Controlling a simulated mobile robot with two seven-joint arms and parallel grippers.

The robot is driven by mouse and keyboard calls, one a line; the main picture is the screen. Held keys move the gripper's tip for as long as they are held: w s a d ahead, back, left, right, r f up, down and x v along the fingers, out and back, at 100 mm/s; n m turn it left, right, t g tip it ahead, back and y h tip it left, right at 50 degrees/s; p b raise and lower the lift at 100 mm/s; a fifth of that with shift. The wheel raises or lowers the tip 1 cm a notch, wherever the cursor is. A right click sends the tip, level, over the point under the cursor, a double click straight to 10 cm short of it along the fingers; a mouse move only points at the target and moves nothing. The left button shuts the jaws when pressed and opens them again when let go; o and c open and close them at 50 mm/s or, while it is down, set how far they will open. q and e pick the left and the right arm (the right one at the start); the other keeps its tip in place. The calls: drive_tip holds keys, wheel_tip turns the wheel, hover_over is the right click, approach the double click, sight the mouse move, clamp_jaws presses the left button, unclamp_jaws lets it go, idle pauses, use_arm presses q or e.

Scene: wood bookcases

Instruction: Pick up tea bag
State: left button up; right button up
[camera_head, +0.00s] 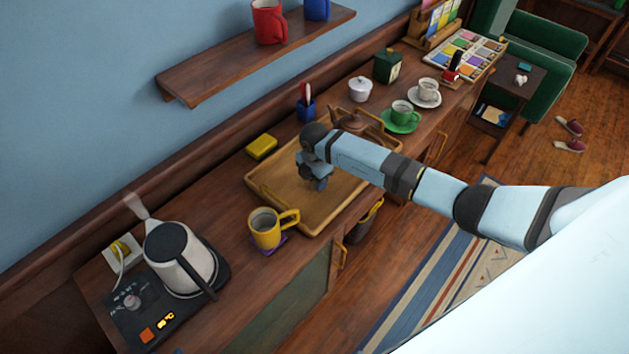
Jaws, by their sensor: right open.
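My right arm reaches in from the right over the counter. Its gripper (317,181) points down above the wooden tray (273,204); it is open, with nothing seen between its fingers. I cannot make out a single loose tea bag. Several small coloured packets, perhaps tea bags, lie in a sectioned box (490,49) at the far right end of the counter, well away from the gripper. My arm hides part of the tray. My left gripper is not in view.
A yellow mug (265,229) stands by the tray's near left corner. A kettle (177,258) is at the left. A brown teapot (347,119), green cup (402,111), white cup (428,87) and lidded white pot (360,89) stand beyond the arm. A shelf (250,58) hangs above.

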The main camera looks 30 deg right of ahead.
drive_tip(key=shift+f, duration=0.2)
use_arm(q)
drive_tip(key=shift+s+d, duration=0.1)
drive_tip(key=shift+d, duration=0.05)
use_arm(e)
clamp_jaws()
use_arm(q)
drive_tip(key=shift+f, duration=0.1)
use_arm(e)
drive_tip(key=shift+r, duration=0.1)
